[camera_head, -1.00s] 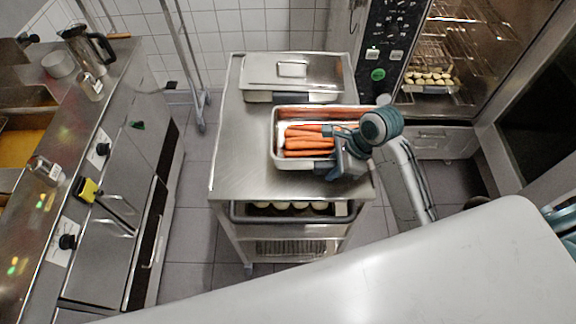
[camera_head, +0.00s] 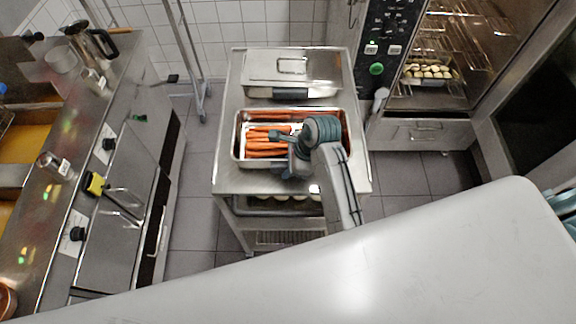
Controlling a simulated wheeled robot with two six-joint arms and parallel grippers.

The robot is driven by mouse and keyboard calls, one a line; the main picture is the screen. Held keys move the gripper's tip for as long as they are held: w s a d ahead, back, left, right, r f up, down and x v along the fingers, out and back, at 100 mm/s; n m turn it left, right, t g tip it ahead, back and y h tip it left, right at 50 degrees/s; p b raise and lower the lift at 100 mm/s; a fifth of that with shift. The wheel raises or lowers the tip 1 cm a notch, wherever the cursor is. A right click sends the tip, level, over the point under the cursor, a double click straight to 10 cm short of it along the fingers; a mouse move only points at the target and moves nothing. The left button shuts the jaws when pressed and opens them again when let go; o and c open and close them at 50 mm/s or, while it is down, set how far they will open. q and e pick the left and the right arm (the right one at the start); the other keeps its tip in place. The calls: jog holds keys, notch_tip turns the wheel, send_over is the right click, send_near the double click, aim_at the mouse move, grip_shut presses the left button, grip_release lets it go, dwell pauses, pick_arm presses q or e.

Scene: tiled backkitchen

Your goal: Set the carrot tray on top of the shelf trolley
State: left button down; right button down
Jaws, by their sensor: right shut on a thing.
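The carrot tray (camera_head: 250,163) is a steel pan with orange carrots (camera_head: 266,142) lying in it. It is over the steel top of the shelf trolley (camera_head: 228,182), in front of the lidded pan. I cannot tell from above whether its bottom touches the top. My right gripper (camera_head: 287,160) is shut on the near rim of the tray, right of its middle. My right arm hides the tray's right part. My left gripper is not in view.
A lidded steel pan (camera_head: 262,70) fills the back of the trolley top. A kitchen counter (camera_head: 120,130) stands left, an open oven (camera_head: 440,45) right. Floor (camera_head: 195,220) is free left of the trolley.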

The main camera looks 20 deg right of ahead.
jog(key=shift+f, duration=0.75)
jog(key=shift+f, duration=0.1)
jog(key=c, duration=1.2)
grip_release()
jog(key=b+v, duration=0.2)
jog(key=v, duration=0.7)
jog(key=shift+s+d+r+b, duration=0.1)
jog(key=shift+d+r+b, duration=0.1)
jog(key=shift+r+b, duration=0.2)
jog(key=shift+d+r+p, duration=0.15)
jog(key=shift+r+p, duration=0.55)
jog(key=shift+p, duration=0.05)
jog(key=shift+s+d+r, duration=0.2)
jog(key=shift+s+r, duration=0.05)
jog(key=shift+r, duration=0.15)
